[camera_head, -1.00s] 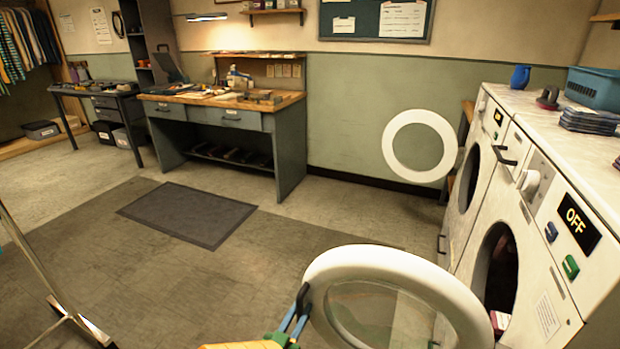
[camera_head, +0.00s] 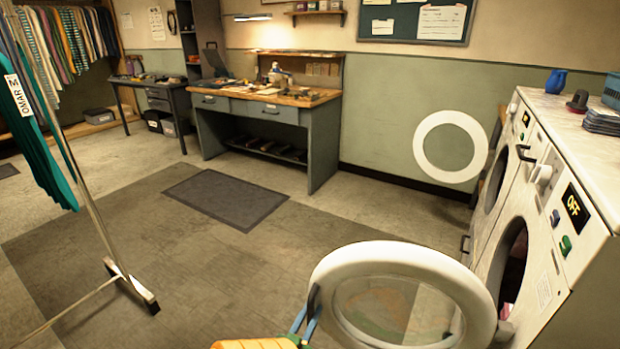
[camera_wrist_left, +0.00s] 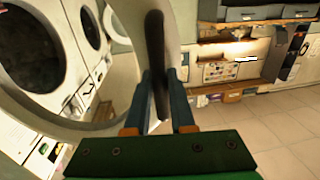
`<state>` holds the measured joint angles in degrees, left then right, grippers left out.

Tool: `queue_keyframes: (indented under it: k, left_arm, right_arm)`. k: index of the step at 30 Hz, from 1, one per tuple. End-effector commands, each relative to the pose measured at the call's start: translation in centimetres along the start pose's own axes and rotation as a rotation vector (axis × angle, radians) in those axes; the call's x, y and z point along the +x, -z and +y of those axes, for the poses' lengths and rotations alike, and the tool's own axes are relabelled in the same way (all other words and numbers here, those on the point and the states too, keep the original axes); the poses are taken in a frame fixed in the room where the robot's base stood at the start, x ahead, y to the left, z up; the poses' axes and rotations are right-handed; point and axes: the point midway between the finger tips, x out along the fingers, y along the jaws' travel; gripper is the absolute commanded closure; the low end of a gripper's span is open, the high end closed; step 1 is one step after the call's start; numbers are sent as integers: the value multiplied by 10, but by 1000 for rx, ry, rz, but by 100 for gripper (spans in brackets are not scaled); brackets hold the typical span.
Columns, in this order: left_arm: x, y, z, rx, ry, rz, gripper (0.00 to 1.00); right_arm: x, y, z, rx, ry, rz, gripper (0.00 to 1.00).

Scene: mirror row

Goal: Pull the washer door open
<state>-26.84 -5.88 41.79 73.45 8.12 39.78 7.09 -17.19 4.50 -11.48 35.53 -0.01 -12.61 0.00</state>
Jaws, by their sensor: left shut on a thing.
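The near washer (camera_head: 553,262) stands at the right in the head view, with a display reading OFF. Its round white door (camera_head: 428,256) with a clear glass middle stands swung out from the dark opening (camera_head: 513,262). My left gripper (camera_head: 311,312) is at the door's left edge, away from the washer, and is shut on it. In the left wrist view, a dark upright part of the door edge (camera_wrist_left: 155,58) sits between the blue fingers (camera_wrist_left: 160,98). My right gripper is not in view.
A second washer beyond has its round door (camera_head: 423,146) open too. A clothes rack (camera_head: 100,222) with a teal garment (camera_head: 38,150) stands at the left, its foot on the floor. A dark mat (camera_head: 226,199) lies mid-floor before a workbench (camera_head: 265,113). The floor between is clear.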

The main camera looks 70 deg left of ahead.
Motion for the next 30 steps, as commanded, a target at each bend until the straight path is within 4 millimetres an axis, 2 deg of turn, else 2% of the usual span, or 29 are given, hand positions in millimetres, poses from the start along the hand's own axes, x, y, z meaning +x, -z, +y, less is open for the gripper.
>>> queue_keyframes:
  k: [2,3,4,13,22,25,30]
  left_arm:
    - [0,0,0,0,-1,-1,100]
    - [0,0,0,0,-1,-1,70]
    - [0,0,0,0,-1,-1,66]
    - [-3,0,0,0,0,-2,66]
    - [-60,-1,0,1,0,-5,66]
    - [-70,-1,0,0,0,-3,66]
    - [-71,-1,0,0,-1,-1,66]
  right_arm:
    - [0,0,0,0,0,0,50]
    - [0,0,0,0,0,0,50]
    - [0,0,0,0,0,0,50]
    - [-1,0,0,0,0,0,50]
    - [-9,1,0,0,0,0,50]
    - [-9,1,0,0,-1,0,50]
    - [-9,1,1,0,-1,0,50]
